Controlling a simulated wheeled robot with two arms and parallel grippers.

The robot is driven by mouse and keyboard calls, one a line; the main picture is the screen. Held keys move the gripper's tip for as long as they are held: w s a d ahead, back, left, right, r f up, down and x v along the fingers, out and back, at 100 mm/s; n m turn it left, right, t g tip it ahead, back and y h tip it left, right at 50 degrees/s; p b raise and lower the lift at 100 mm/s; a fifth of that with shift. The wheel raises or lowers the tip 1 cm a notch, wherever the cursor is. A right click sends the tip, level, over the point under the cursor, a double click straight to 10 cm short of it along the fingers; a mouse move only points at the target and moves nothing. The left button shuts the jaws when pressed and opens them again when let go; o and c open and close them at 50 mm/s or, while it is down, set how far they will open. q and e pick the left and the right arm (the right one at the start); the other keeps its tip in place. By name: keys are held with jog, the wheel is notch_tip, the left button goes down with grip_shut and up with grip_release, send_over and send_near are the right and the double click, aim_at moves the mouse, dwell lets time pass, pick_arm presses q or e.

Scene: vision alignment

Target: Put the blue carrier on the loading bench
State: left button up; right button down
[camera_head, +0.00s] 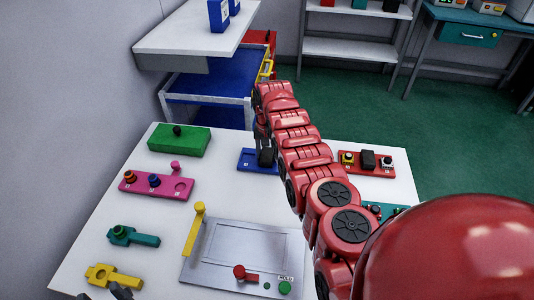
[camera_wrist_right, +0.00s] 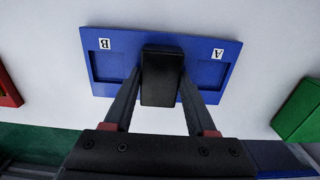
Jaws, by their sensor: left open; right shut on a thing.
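The blue carrier (camera_head: 246,160) is at the far side of the white table (camera_head: 216,200), partly hidden by my right arm. In the right wrist view the carrier (camera_wrist_right: 205,78) is a flat plate with two recesses, marked A and B, and a black handle (camera_wrist_right: 161,78) in its middle. My right gripper (camera_head: 264,152) is shut on that handle, one finger on each side. I cannot tell whether the carrier touches the table. Only dark tips of my left gripper (camera_head: 118,291) show at the bottom left, open and away from the carrier. No bench is labelled.
A green block (camera_head: 180,141), pink panel (camera_head: 154,185), teal and yellow pieces and a grey panel (camera_head: 235,245) with a yellow lever stand on the table. A red panel (camera_head: 366,161) lies right. Behind are a blue-shelved cart (camera_head: 215,82), a white shelf and a teal bench (camera_head: 475,38).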

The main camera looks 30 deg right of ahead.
aim_at(267, 154)
jog(key=shift+f, duration=0.15)
jog(key=shift+c, duration=1)
grip_release()
notch_tip(267, 154, up, 8)
jog(key=p, duration=0.5)
jog(key=shift+p, duration=0.35)
notch_tip(267, 154, up, 4)
jog(key=shift+r+p, duration=0.15)
jog(key=shift+p, duration=0.25)
